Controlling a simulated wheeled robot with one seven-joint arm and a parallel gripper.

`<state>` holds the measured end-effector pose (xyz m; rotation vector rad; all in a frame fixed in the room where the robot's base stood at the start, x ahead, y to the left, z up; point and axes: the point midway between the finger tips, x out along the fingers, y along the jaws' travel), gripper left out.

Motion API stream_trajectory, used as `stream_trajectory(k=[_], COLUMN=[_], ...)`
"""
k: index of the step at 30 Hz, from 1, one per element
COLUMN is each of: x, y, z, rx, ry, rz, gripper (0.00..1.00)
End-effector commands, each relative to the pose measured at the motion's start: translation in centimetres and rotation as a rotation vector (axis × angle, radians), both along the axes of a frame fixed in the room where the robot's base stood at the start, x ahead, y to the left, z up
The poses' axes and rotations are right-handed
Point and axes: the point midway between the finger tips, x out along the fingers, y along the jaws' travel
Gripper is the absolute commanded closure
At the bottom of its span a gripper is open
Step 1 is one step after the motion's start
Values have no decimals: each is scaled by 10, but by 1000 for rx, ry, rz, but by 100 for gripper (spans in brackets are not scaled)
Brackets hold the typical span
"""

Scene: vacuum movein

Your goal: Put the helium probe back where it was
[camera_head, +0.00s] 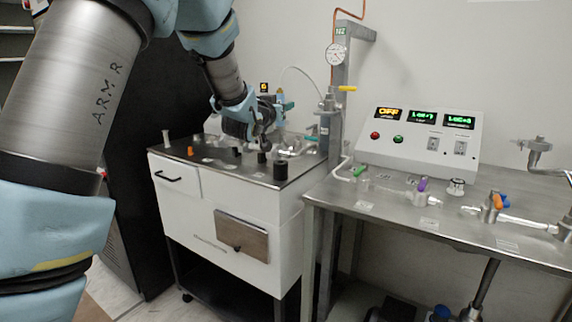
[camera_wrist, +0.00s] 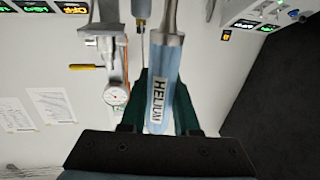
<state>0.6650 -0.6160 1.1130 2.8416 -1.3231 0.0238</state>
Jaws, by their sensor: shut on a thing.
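The helium probe (camera_wrist: 162,70) is a light blue cylinder with a grey metal end and a white HELIUM label. In the wrist view it lies between the dark green fingers of my gripper (camera_wrist: 160,100), which is shut on it. In the head view my gripper (camera_head: 266,138) is over the steel top of the white cart (camera_head: 236,188), close to its back right part. I cannot tell whether the probe touches anything on the cart.
A steel post (camera_head: 338,90) with a pressure gauge (camera_head: 336,54) stands just right of my gripper. A steel bench (camera_head: 400,215) on the right carries valves and a sloped control box (camera_head: 418,138). Small dark knobs stand on the cart top. A thin hose arcs behind my gripper.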

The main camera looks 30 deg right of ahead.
Motion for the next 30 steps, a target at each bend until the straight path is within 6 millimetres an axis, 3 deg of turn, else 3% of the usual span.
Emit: stream_trajectory(k=[6, 19, 30], x=[0, 0, 0], y=[-1, 0, 0], z=[-40, -91, -97], rx=[5, 5, 1], ry=[4, 4, 1], rz=[-1, 0, 0], gripper=[100, 100, 100])
